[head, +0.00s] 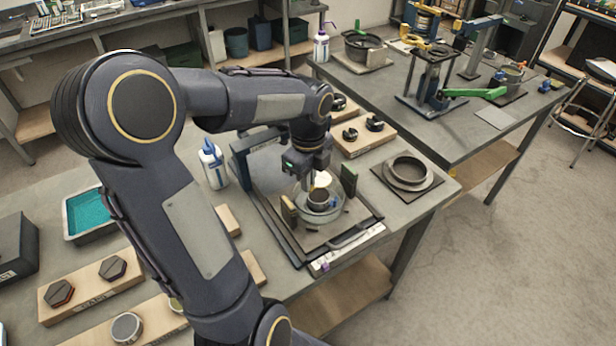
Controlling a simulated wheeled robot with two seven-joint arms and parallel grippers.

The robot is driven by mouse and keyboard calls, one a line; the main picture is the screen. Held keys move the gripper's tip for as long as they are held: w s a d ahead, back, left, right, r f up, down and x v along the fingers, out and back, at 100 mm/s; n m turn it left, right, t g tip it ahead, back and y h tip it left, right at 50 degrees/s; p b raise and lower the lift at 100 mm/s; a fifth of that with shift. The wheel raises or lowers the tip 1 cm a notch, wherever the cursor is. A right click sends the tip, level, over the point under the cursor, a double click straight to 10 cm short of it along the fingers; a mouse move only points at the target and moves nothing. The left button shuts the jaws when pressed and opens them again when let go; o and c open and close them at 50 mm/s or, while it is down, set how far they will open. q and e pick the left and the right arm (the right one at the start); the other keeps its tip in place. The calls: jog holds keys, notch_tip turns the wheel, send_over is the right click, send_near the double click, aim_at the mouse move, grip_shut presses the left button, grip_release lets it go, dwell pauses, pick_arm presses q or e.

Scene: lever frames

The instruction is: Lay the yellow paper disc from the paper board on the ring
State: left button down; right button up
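My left gripper (314,182) points down over a clear round dish (334,214) on a framed plate on the near bench. A dark ring-like piece (320,199) stands in the dish, just below the gripper. A small pale cream disc (322,179) shows at the gripper's tip. I cannot tell whether it is held, and the fingers are too small to read. A grey ring (410,171) lies on a dark square mat to the right. My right gripper is out of view.
Two upright blocks (289,211) and (349,180) flank the dish. A wash bottle (213,166), a teal tray (88,214) and a board with hexagonal pieces (92,296) stand left. A second bench (440,135) with presses is behind. The floor at right is mostly clear.

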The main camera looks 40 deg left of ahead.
pick_arm(q)
jog(key=shift+f+b, duration=1.75)
jog(key=shift+f, duration=0.95)
jog(key=shift+f, duration=0.15)
jog(key=c, duration=1.5)
grip_release()
jog(key=shift+c, duration=0.2)
notch_tip(320, 180, up, 8)
jog(key=shift+f, duration=0.1)
